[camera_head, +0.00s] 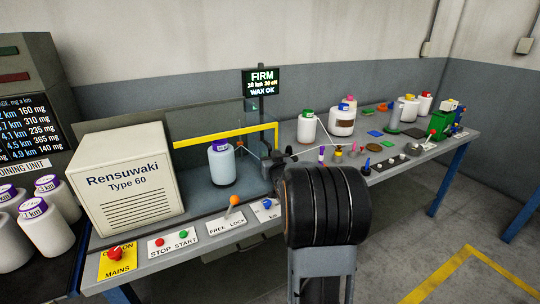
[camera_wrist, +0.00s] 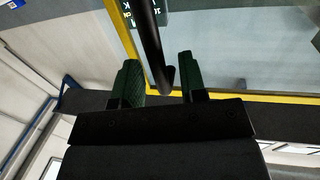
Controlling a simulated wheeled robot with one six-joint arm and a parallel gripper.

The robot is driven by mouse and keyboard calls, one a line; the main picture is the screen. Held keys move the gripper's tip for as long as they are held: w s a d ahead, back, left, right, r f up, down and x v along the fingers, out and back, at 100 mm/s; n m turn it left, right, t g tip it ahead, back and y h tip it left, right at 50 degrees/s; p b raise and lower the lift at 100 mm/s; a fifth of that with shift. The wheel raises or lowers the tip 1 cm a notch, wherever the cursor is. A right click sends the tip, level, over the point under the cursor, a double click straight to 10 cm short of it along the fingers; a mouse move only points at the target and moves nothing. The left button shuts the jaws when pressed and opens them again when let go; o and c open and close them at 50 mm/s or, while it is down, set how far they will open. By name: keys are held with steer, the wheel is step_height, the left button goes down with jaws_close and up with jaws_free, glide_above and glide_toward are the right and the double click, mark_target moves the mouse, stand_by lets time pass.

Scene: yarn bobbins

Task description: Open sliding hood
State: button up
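The sliding hood is a clear panel with a yellow frame (camera_head: 225,135) and stands over the grey machine bay, right of the Rensuwaki box. Its yellow edge (camera_wrist: 275,99) also shows in the wrist view. A pale blue bobbin (camera_head: 222,168) with a purple label stands in the bay. In the wrist view a dark round bar (camera_wrist: 152,45), perhaps the hood's handle, reaches down between the fingers of my gripper (camera_wrist: 160,75). The fingers are apart, with gaps visible on both sides of the bar. In the head view my arm hides most of the gripper.
A lever with an orange knob (camera_head: 233,200), start and stop buttons (camera_head: 171,238) and a red mains switch (camera_head: 115,254) line the front edge. A display (camera_head: 261,82) reads FIRM, WAX OK. Bobbins and small items crowd the bench (camera_head: 467,141) at right.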

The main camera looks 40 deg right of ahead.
steer(key=shift+w+d, duration=0.15)
steer(key=shift+w, duration=0.3)
steer(key=shift+c, duration=0.3)
jaws_close()
